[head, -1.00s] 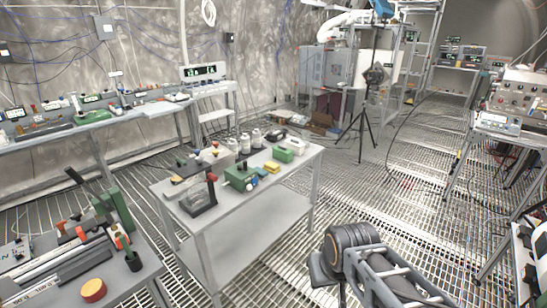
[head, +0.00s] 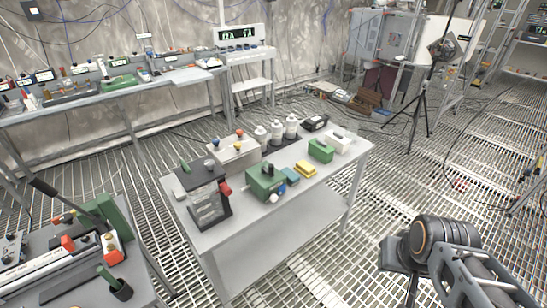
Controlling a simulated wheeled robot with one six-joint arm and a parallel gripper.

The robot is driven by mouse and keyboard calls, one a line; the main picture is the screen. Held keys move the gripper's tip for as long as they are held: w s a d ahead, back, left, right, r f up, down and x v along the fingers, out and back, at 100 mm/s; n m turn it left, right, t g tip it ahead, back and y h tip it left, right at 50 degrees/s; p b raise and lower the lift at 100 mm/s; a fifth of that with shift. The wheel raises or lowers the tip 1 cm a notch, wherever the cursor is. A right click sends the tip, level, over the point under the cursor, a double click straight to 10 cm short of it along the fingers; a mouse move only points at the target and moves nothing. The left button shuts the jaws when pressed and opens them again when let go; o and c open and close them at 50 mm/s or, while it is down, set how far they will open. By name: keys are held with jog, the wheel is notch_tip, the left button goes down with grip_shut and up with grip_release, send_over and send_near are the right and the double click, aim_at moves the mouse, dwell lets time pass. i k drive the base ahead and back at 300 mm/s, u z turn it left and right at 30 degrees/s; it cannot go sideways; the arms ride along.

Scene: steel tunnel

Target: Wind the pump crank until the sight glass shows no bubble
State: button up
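On the grey steel table stands a green box-shaped unit (head: 267,183) with a black part on top and a small pale knob low on its front; I cannot tell for sure whether it is the pump. I cannot pick out the crank or the sight glass with certainty, and no bubble can be made out. My arm shows at the lower right, apart from the table; no gripper fingers can be made out.
The steel table (head: 240,234) also holds white bottles (head: 276,131), a yellow block (head: 305,169) and a smaller green box (head: 320,150). A cluttered bench (head: 140,285) is at lower left. A tripod (head: 418,105) stands at the back right. Grating floor is open right of the table.

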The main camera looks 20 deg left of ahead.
aim_at(269, 172)
jog(key=u, duration=0.7)
jog(key=i, duration=0.9)
jog(key=u, duration=0.85)
